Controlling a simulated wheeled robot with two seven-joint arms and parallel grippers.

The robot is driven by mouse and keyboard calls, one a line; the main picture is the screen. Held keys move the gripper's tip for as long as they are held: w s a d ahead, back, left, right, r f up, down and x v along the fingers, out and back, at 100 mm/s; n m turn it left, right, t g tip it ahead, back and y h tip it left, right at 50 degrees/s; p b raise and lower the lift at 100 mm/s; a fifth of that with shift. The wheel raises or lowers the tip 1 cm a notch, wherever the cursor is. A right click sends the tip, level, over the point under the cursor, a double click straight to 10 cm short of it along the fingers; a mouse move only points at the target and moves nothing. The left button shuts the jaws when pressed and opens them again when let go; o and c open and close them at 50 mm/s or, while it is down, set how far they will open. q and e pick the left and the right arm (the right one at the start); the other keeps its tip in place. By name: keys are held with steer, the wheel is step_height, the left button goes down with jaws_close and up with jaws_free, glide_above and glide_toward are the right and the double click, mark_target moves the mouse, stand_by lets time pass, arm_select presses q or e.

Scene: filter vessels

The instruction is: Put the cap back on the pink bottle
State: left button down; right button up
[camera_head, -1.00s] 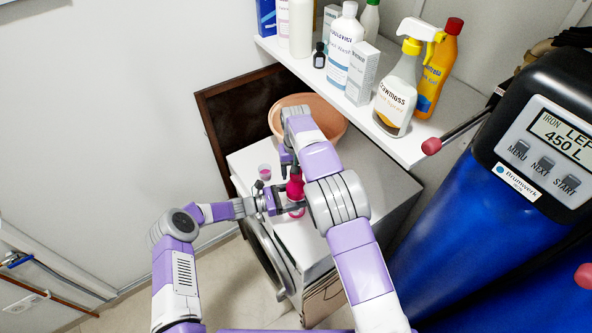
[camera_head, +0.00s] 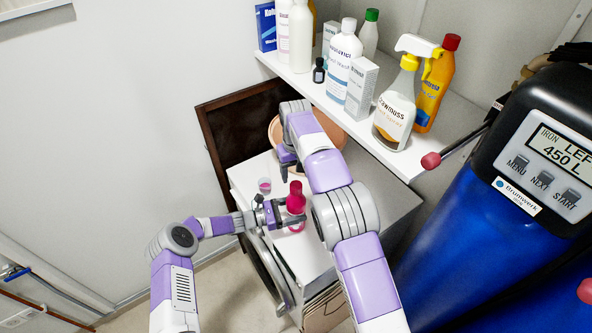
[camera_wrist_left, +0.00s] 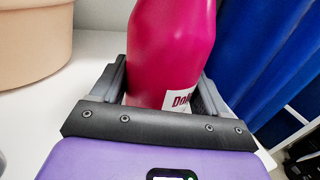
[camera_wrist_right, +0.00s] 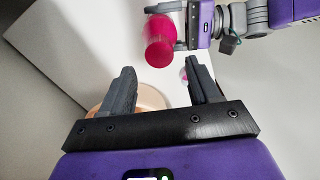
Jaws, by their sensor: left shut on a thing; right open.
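The pink bottle (camera_head: 296,203) stands upright on the white cabinet top. My left gripper (camera_head: 283,213) is shut around its body from the left; the left wrist view shows the bottle (camera_wrist_left: 170,50) between both fingers, part of its label visible. A small pale-and-pink cup-like piece (camera_head: 264,185), which looks like the cap, sits on the cabinet top left of the bottle; it shows small and partly hidden beside a finger in the right wrist view (camera_wrist_right: 184,74). My right gripper (camera_head: 287,160) is open and empty, above and behind the bottle. The bottle's mouth is too small to make out.
An orange-brown bowl (camera_head: 275,128) stands at the back of the cabinet top (camera_head: 316,258), partly behind my right arm. A shelf (camera_head: 330,104) with several bottles and boxes is above it. A blue tank (camera_head: 440,245) with a control head stands at the right.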

mark_target(296, 185)
step_height(296, 185, up, 2)
steer(key=n, duration=0.3)
steer(key=shift+f, duration=0.1)
step_height(296, 185, down, 8)
steer(key=shift+r, duration=0.1)
stand_by(0.5)
steer(key=c, duration=1.1)
steer(key=o, duration=1.3)
step_height(296, 185, up, 12)
steer(key=shift+r, duration=0.1)
